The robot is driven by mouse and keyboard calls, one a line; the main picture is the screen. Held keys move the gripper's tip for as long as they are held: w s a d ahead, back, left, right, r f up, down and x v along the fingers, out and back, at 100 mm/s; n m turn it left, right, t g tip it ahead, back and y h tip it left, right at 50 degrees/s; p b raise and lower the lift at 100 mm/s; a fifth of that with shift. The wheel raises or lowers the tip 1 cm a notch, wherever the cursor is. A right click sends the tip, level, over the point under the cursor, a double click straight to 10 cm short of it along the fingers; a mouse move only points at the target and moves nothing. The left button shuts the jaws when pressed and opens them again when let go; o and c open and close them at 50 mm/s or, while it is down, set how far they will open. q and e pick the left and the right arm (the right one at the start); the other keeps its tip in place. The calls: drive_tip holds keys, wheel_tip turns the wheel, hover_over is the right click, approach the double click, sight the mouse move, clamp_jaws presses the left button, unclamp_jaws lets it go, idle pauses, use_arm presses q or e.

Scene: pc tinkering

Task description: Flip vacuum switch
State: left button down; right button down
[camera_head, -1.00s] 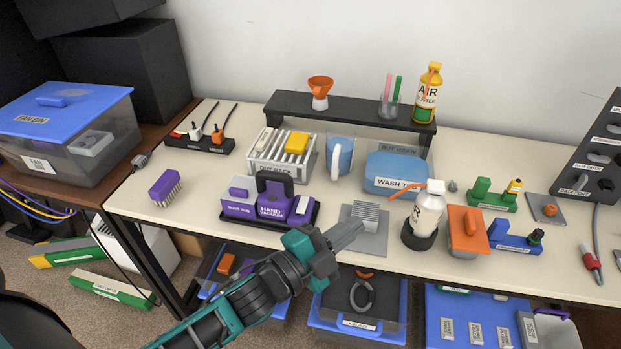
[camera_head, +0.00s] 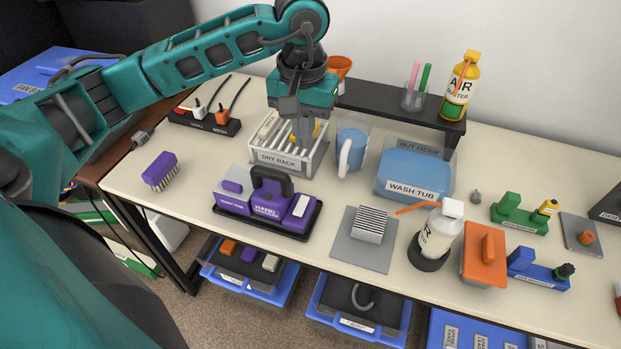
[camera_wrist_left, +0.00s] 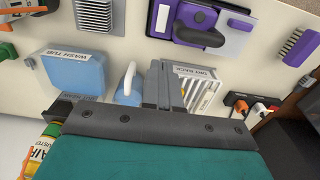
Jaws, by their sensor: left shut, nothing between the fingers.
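The purple hand vacuum (camera_head: 266,205) with a black handle sits on a black tray between a grey-purple block and a white-topped purple block. It shows upside down at the top of the left wrist view (camera_wrist_left: 190,18). I cannot make out a switch on it for certain. My left gripper (camera_head: 303,142) points down over the dry rack, behind the vacuum and apart from it. Its fingers are shut and empty; they also show in the left wrist view (camera_wrist_left: 163,82). My right gripper is not in view.
The dry rack (camera_head: 283,160) is under my left gripper, with a yellow item partly hidden. A blue mug (camera_head: 351,150) and wash tub (camera_head: 413,180) stand to its right. A power strip (camera_head: 205,122) and purple brush (camera_head: 160,172) are left. Bare tabletop lies around the vacuum tray.

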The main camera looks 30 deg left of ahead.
sight(306, 196)
use_arm(q)
drive_tip(key=shift+s+f, duration=0.1)
drive_tip(key=f, duration=1.3)
drive_tip(key=shift+w+f, duration=0.2)
drive_tip(key=shift+f, duration=0.2)
drive_tip(key=shift+w+f+b, duration=0.1)
drive_tip(key=shift+f+b, duration=0.4)
drive_tip(key=shift+b, duration=0.25)
drive_tip(key=shift+r+p, duration=0.25)
drive_tip(key=shift+p, duration=0.05)
drive_tip(key=shift+r, duration=0.1)
drive_tip(key=shift+r+p, duration=0.35)
drive_tip(key=shift+r, duration=0.4)
